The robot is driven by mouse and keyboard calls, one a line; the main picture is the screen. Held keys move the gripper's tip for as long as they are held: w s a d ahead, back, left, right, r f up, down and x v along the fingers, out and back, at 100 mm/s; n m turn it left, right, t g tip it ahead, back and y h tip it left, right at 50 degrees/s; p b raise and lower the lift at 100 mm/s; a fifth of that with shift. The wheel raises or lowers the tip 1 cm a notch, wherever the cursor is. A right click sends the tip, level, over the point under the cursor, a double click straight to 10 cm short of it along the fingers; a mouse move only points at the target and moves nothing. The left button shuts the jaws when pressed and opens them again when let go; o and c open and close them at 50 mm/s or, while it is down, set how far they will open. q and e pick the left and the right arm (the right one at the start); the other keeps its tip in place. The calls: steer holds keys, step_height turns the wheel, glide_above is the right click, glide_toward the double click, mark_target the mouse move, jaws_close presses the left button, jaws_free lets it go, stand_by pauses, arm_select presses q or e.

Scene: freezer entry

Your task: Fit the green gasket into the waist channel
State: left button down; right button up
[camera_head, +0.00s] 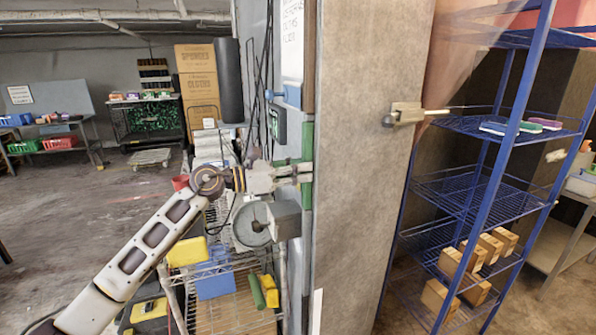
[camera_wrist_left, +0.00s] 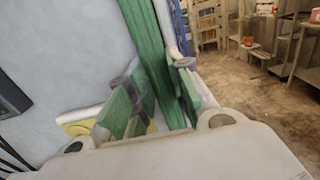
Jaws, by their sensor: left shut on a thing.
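The green gasket (camera_head: 307,135) is a narrow upright strip along the edge of the grey door panel (camera_head: 365,160). In the left wrist view the green gasket (camera_wrist_left: 145,35) runs down from the top edge and passes between the fingers. My left gripper (camera_head: 300,172) is shut on the gasket at about the middle of the panel edge. In the left wrist view my left gripper (camera_wrist_left: 155,78) has a finger on either side of the strip. I cannot make out the waist channel apart from the gasket, or tell whether the strip is seated. My right gripper is not in view.
A grey round-and-box fixture (camera_head: 275,222) sits just below my left gripper. A wire cart (camera_head: 235,305) with yellow and blue items stands beneath. A latch handle (camera_head: 405,113) sticks out from the panel. A blue wire rack (camera_head: 470,190) stands at the right. Open floor lies left.

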arm_select(q)
steer(key=shift+d, duration=0.15)
steer(key=c, duration=1.3)
jaws_free()
steer(key=shift+d, duration=0.15)
steer(key=shift+o, duration=0.5)
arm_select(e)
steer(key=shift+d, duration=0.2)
arm_select(q)
steer(key=o, duration=0.5)
steer(key=shift+c, duration=0.2)
steer(key=shift+o, duration=0.7)
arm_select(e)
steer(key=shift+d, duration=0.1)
arm_select(q)
steer(key=shift+w, duration=0.1)
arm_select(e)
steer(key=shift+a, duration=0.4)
